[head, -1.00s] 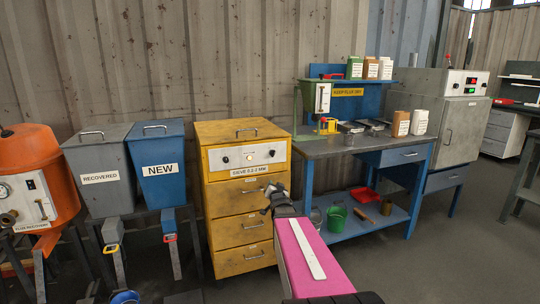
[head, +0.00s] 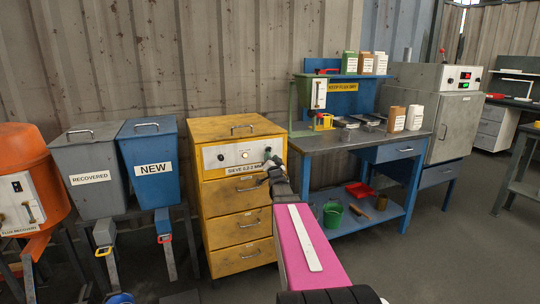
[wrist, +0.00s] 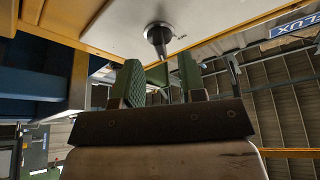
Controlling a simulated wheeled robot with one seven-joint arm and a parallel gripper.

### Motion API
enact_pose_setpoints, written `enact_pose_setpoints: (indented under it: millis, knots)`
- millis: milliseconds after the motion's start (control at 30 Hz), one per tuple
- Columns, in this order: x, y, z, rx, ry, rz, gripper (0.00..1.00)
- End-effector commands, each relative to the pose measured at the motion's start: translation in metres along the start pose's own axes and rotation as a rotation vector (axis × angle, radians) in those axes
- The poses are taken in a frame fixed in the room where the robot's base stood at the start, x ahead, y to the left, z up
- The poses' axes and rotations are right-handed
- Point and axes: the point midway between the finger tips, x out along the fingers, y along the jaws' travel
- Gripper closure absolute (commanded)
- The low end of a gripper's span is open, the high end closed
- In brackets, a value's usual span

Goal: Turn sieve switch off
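The sieve is a yellow cabinet (head: 237,227) with several drawers and a pale control panel (head: 232,157) near its top. The panel has a dark knob (head: 221,157) at left and a lit round lamp (head: 245,154) in the middle. My gripper (head: 270,160) is at the panel's right end and covers the right knob in the head view. In the wrist view, a dark knob (wrist: 158,36) sticks out from the pale panel just ahead of my gripper (wrist: 160,66). The green-padded fingers stand apart, one on each side of the knob's line. No contact is visible.
A blue workbench (head: 340,145) with containers stands right of the cabinet, close beside my arm. The grey RECOVERED hopper (head: 88,196) and blue NEW hopper (head: 150,188) stand at left. A grey oven (head: 455,130) is farther right.

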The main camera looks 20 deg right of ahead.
Motion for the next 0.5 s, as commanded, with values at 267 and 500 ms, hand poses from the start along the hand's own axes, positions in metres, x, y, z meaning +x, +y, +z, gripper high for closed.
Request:
enact_pose_setpoints:
  millis: [267,500]
  knots:
    - [0.032,0.0,0.0,0.0,0.0,0.0,0.63]
    - [0.032,0.0,0.0,0.0,0.0,0.001,0.63]
